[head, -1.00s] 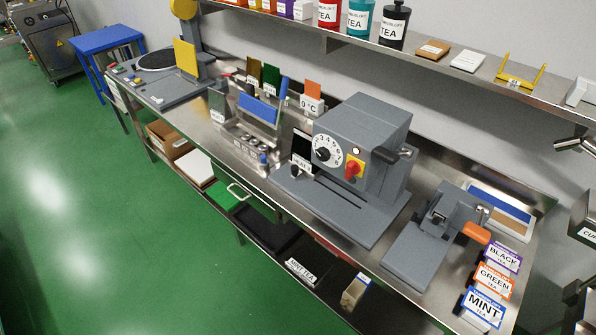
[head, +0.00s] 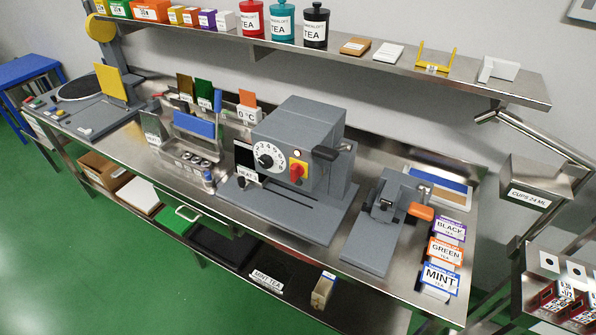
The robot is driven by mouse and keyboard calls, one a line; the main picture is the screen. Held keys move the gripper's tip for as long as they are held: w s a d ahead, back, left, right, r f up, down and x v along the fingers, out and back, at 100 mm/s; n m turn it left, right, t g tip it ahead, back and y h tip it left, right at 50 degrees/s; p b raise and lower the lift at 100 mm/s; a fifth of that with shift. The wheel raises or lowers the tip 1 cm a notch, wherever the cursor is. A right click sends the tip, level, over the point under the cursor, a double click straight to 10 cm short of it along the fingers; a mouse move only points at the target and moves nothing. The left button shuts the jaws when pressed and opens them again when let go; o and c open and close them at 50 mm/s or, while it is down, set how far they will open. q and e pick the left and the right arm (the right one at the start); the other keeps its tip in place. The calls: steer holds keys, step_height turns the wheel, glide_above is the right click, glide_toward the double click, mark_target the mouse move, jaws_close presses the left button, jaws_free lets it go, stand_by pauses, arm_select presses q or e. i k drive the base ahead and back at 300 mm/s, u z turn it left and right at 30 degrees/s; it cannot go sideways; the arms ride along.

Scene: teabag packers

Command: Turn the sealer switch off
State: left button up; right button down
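The sealer (head: 310,136) is a grey box-shaped machine in the middle of the steel bench. Its front carries a white numbered dial (head: 266,160) with a black knob. To the right of the dial is a red rotary switch (head: 297,173) on a yellow plate. A small pale round lamp (head: 297,153) sits just above the switch. I cannot tell from the switch's angle whether it is on or off. A dark lever (head: 328,153) sticks out at the machine's right side. Neither of my grippers is in the head view.
A grey press with an orange handle (head: 420,211) stands right of the sealer, near the BLACK, GREEN and MINT tea boxes (head: 440,278). A shelf (head: 400,74) with canisters runs above. A rack with a blue panel (head: 194,124) stands left. Green floor (head: 110,290) in front is free.

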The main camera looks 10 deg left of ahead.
mark_target(297, 170)
steer(key=z, duration=3.35)
steer(key=k, duration=1.9)
steer(key=u, duration=2.1)
